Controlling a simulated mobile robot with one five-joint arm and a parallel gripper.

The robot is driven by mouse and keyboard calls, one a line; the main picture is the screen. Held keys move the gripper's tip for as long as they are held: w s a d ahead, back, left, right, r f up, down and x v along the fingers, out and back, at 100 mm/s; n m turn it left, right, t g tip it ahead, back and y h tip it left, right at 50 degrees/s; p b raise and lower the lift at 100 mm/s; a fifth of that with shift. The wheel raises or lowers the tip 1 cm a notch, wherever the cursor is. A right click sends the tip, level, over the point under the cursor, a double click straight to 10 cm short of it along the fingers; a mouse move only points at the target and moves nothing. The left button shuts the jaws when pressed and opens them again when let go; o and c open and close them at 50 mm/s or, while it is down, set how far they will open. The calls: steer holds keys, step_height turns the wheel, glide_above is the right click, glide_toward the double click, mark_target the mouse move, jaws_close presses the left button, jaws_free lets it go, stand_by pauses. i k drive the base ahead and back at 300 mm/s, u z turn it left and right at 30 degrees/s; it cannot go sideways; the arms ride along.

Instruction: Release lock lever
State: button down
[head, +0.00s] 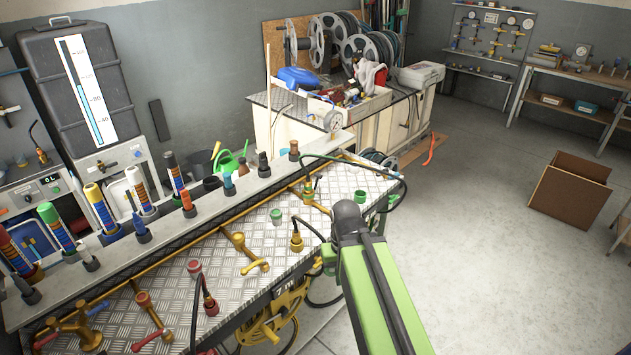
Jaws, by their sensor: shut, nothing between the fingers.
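A yellow hose reel (268,328) hangs below the front edge of the metal-topped bench, next to a "7 m" mark. I cannot tell which part is its lock lever. A brass valve with a lever handle (243,252) stands on the bench top above the reel. Another valve (151,316) with a red-tipped handle is at the lower left. My green arm (385,290) reaches in from the lower right, and its dark joint (348,214) is at the bench's right edge. My gripper does not show; the arm may hide it.
The checker-plate bench (222,285) carries upright coloured nozzles (100,208) along its back and a dark hose (313,226). A second bench (398,118) with cable reels stands behind. An open cardboard box (570,188) sits on the right.

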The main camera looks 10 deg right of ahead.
mark_target(318, 175)
steer(key=u, duration=5.25)
steer(key=i, duration=0.15)
steer(key=z, duration=1.55)
steer(key=k, duration=1.15)
steer(key=z, duration=1.3)
steer(key=i, duration=1)
steer(key=z, duration=0.05)
